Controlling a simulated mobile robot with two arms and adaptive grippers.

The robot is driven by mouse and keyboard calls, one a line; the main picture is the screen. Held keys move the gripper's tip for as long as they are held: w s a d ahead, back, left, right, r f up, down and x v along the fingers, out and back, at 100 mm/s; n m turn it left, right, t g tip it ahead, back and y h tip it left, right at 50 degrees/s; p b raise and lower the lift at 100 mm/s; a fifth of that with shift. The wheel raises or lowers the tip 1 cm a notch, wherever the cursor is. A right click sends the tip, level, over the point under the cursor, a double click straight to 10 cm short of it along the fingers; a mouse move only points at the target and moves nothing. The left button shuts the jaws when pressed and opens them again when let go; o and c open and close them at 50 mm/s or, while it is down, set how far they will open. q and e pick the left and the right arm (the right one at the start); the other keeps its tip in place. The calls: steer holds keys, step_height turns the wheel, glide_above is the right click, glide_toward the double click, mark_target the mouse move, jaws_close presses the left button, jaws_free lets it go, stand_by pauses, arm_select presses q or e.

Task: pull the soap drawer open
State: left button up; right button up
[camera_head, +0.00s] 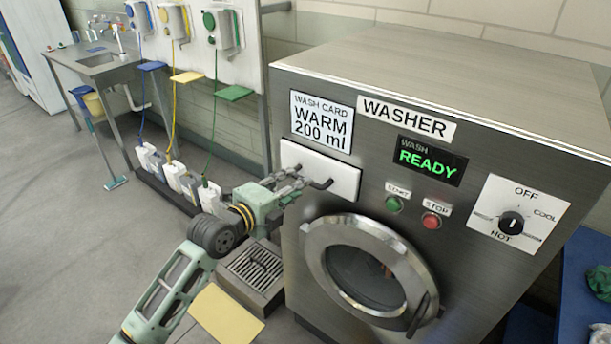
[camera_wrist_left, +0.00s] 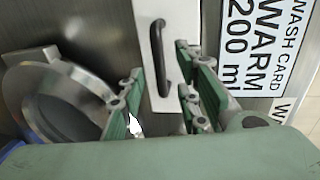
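The soap drawer (camera_head: 335,171) is a white panel on the washer's front, below the wash card. It looks about flush with the front. Its dark bar handle (camera_head: 322,184) sticks out near the middle; the handle also shows upright in the left wrist view (camera_wrist_left: 157,57). My left gripper (camera_head: 293,181) is just in front of the drawer's left part. In the left wrist view the gripper's green fingers (camera_wrist_left: 160,88) are apart, with the handle ahead of the gap between them. I cannot tell whether they touch it. My right gripper is not in view.
The washer (camera_head: 468,105) has a round door (camera_head: 330,232) below the drawer, with start (camera_head: 394,204) and stop (camera_head: 431,221) buttons and a dial (camera_head: 512,222) to the right. A floor grate (camera_head: 250,275) lies below my left arm. A blue surface (camera_head: 580,290) is at far right.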

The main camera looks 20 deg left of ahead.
arm_select(q)
steer(key=p+x, duration=0.1)
steer(key=x, duration=0.4)
steer(key=shift+w, duration=0.1)
steer(key=shift+f, duration=0.1)
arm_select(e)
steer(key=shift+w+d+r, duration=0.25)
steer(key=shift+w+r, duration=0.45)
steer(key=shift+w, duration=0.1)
arm_select(q)
steer(key=shift+c, duration=0.4)
jaws_close()
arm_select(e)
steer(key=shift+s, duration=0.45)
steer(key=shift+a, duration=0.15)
